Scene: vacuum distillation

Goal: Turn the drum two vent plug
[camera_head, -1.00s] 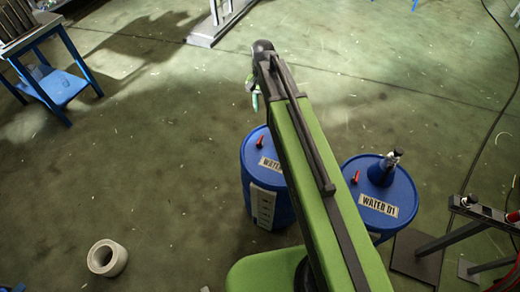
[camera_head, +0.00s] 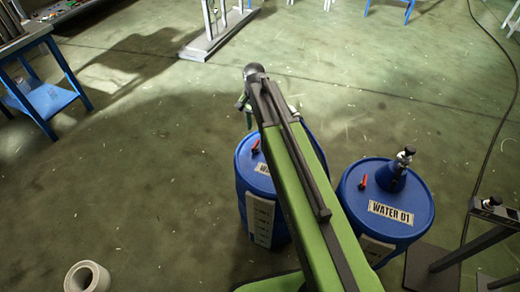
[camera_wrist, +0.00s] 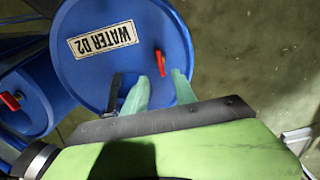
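The drum two (camera_head: 262,205) is a blue barrel partly hidden behind my green arm in the head view. In the wrist view its round blue lid (camera_wrist: 90,70) bears an upside-down "WATER 02" label (camera_wrist: 103,39). The vent plug is red; it shows in the wrist view (camera_wrist: 160,62) and in the head view (camera_head: 255,147). My gripper (camera_wrist: 161,82) has two pale green fingertips, spread apart over the lid's edge. The red plug lies just beyond and between the tips in the picture. Nothing is seen between the fingers. I cannot tell the height above the lid.
A second blue drum labelled "WATER 01" (camera_head: 408,222) stands at the right, with a red plug (camera_head: 363,181) and a fitting (camera_head: 392,176) on top.

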